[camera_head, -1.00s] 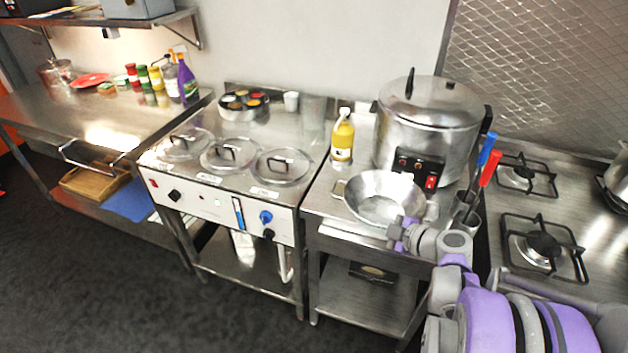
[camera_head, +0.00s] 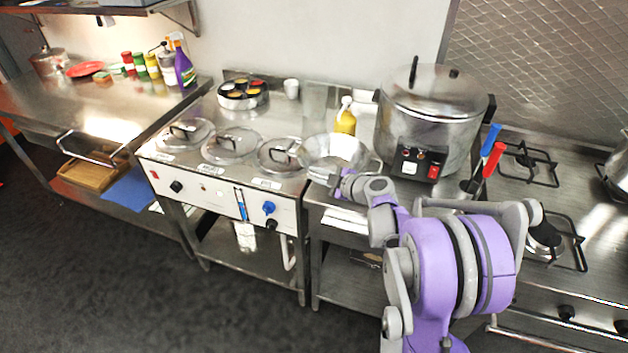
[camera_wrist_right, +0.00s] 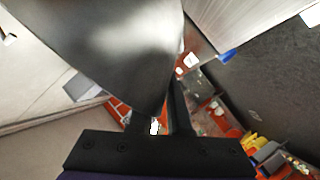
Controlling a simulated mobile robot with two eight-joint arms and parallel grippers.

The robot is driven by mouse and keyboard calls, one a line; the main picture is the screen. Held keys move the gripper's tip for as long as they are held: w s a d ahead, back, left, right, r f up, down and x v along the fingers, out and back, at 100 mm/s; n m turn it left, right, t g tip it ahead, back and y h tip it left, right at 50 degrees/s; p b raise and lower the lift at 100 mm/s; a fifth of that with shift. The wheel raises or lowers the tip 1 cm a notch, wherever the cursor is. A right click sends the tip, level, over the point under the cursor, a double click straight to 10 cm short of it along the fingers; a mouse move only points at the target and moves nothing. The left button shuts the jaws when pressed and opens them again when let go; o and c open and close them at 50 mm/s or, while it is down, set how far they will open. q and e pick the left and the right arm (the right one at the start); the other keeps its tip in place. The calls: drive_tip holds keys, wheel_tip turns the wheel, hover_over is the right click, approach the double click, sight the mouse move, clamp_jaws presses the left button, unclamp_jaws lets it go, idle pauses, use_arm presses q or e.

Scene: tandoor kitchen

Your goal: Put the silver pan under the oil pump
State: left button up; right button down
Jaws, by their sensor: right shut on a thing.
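The silver pan (camera_head: 335,151) is in front of the oil pump, a yellow bottle with a white pump head (camera_head: 346,121). The pan hides the bottle's lower part. My right gripper (camera_head: 337,184) is shut on the pan's near edge. In the right wrist view the pan (camera_wrist_right: 110,50) fills the upper middle, with the gripper's black fingers (camera_wrist_right: 155,125) at its lower end. The pan appears raised above the counter, but its exact height is hard to tell. My left gripper is out of view.
A large steel pot (camera_head: 432,110) stands right of the pan. A glass-lidded container (camera_head: 281,155) is close on its left. A holder with blue- and red-handled tools (camera_head: 474,188) and gas burners (camera_head: 527,165) are further right.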

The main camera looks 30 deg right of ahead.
drive_tip(key=shift+w+a+f, duration=0.1)
drive_tip(key=shift+w+a, duration=0.05)
drive_tip(key=shift+w, duration=0.4)
drive_tip(key=shift+f, duration=1.65)
drive_tip(key=shift+f, duration=0.35)
drive_tip(key=c, duration=0.9)
unclamp_jaws()
drive_tip(key=shift+s, duration=0.1)
drive_tip(key=shift+o, duration=0.2)
